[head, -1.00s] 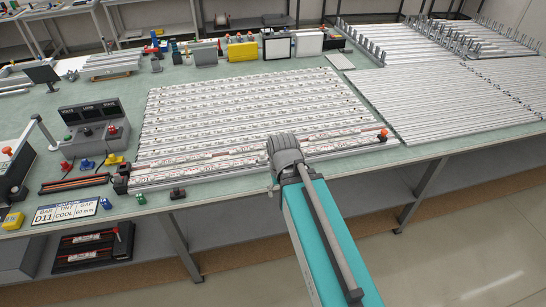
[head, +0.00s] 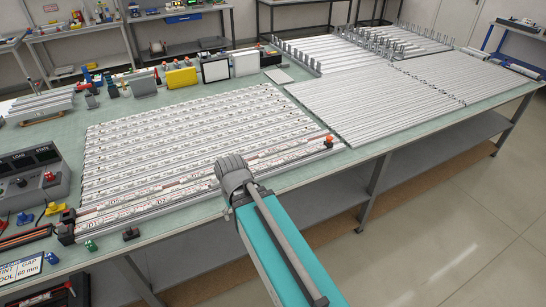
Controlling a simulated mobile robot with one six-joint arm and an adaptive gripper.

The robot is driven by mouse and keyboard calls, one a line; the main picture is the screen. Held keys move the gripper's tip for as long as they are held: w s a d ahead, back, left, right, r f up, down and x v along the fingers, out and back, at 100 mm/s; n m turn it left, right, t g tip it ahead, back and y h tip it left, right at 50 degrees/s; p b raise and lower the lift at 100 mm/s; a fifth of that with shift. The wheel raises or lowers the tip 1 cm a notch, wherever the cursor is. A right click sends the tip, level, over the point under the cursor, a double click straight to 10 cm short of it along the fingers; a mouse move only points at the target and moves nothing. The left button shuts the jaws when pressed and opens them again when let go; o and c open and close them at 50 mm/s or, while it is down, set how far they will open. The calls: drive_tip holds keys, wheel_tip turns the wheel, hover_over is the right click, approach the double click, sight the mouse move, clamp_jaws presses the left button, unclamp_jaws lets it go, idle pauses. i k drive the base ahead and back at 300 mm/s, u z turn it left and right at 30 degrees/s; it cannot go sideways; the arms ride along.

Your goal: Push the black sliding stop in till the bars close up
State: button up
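Rows of pale printed bars (head: 190,135) lie flat on the green bench. Along their front edge runs a metal rail (head: 215,189) with red-marked strips beside it. A black block with an orange top (head: 67,224) stands at the rail's left end. A red-orange knob (head: 329,141) on a small dark base stands at its right end. I cannot tell which of these is the sliding stop. My teal arm with its grey joint covers part of the front rail. My gripper does not show, and any gap between the bars there is hidden.
A small black piece (head: 130,233) and a green one (head: 91,245) lie near the bench's front edge (head: 150,247). A grey control box (head: 35,178) stands at left. Long plain bars (head: 385,105) fill the right side. Upright panels (head: 215,68) line the back.

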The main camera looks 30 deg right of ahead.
sight(329, 142)
drive_tip(key=k, duration=0.65)
drive_tip(key=z, duration=0.5)
drive_tip(key=i, duration=1.2)
drive_tip(key=u, duration=0.35)
